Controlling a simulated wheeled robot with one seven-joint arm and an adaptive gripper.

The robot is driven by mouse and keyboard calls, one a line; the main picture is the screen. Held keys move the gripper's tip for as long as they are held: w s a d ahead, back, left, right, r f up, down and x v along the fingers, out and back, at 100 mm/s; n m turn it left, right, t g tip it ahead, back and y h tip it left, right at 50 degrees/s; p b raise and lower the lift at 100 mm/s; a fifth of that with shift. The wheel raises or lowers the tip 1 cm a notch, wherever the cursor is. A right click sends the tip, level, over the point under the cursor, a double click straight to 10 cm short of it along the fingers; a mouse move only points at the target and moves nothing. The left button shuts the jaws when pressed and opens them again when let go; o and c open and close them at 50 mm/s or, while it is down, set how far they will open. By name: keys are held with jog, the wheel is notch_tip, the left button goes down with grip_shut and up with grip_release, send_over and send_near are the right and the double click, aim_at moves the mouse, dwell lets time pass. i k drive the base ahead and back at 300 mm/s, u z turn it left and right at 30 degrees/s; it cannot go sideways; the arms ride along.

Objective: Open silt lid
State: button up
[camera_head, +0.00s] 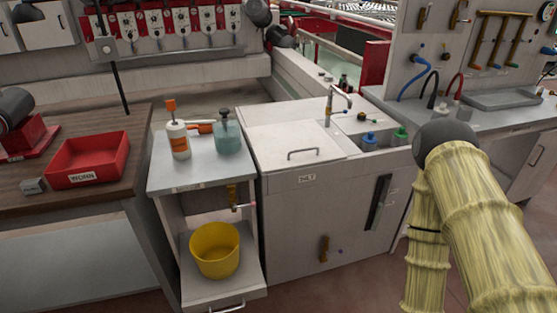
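The silt lid (274,141) is a flat white panel on top of the white cabinet (290,218) in the middle of the view. It lies flat and looks closed. A grey bar handle (303,151) stands near its front edge. A small label, seemingly reading SILT (307,178), is on the cabinet front below the handle. My arm, in yellow ribbed links with a dark joint, shows at the right, apart from the lid in the picture. My gripper is not in view.
A tap (338,101) and blue (369,141) and green (400,137) caps stand right of the lid. Left of it, a grey counter holds an orange-topped bottle (177,138) and a teal pump bottle (227,134). A yellow bucket (215,250) sits below. A red WORN tray (88,160) is farther left.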

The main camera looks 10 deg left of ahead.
aim_at(280, 147)
jog(key=z, duration=0.5)
jog(key=k, duration=0.65)
jog(key=z, duration=0.45)
jog(key=i, duration=0.8)
jog(key=u, duration=1)
jog(key=i, duration=0.65)
jog(key=u, duration=0.7)
